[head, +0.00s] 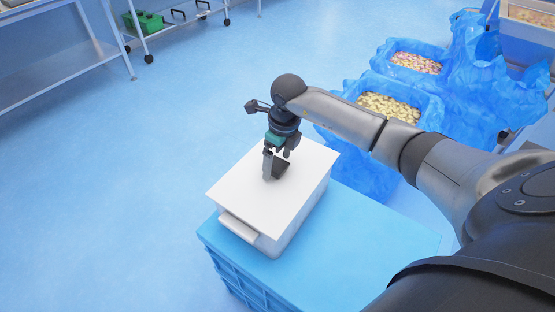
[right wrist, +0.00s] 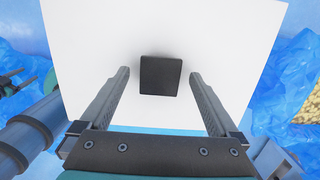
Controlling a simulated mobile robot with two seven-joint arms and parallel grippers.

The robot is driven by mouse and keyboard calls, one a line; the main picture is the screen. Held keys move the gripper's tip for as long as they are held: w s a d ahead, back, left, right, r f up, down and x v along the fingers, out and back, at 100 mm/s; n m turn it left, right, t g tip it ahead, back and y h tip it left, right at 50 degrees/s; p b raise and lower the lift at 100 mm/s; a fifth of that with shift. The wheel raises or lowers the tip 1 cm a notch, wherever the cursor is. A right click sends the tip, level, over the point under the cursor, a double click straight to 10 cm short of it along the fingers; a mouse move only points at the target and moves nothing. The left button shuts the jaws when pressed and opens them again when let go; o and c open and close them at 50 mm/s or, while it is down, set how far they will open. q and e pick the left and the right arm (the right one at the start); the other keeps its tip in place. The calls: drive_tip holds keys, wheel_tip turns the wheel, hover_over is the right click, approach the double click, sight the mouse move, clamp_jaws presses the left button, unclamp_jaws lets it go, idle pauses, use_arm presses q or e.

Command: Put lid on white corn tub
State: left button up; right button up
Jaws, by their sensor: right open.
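The white tub (head: 296,232) stands on a blue crate, with its grip edge (head: 238,229) showing at the near left. A flat white lid (head: 240,191) lies over the top of the tub and hides what is inside. The lid also fills most of the right wrist view (right wrist: 85,45). A black square knob (right wrist: 161,75) sits on the lid. My right gripper (head: 276,168) is over the lid, pointing down at the knob. In the right wrist view its fingers are open, one on each side of the knob, with gaps.
The blue crate top (head: 385,232) is bare right of the tub. Behind it stand blue-lined bins of pale yellow pieces (head: 390,108) and pinkish pieces (head: 416,63). A metal rack (head: 60,65) is at upper left. The left floor is clear.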

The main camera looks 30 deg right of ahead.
drive_tip(key=shift+r, duration=0.4)
use_arm(q)
drive_tip(key=s+d+r+p, duration=0.1)
drive_tip(key=s+r+p, duration=0.1)
drive_tip(key=r+p, duration=0.1)
drive_tip(key=shift+s+d, duration=0.3)
drive_tip(key=shift+d, duration=0.05)
use_arm(e)
wheel_tip(320, 180, up, 14)
drive_tip(key=s, duration=0.1)
drive_tip(key=shift+s+d+r, duration=0.2)
drive_tip(key=shift+s+d, duration=0.15)
use_arm(q)
drive_tip(key=shift+w+a, duration=0.1)
drive_tip(key=shift+f, duration=0.1)
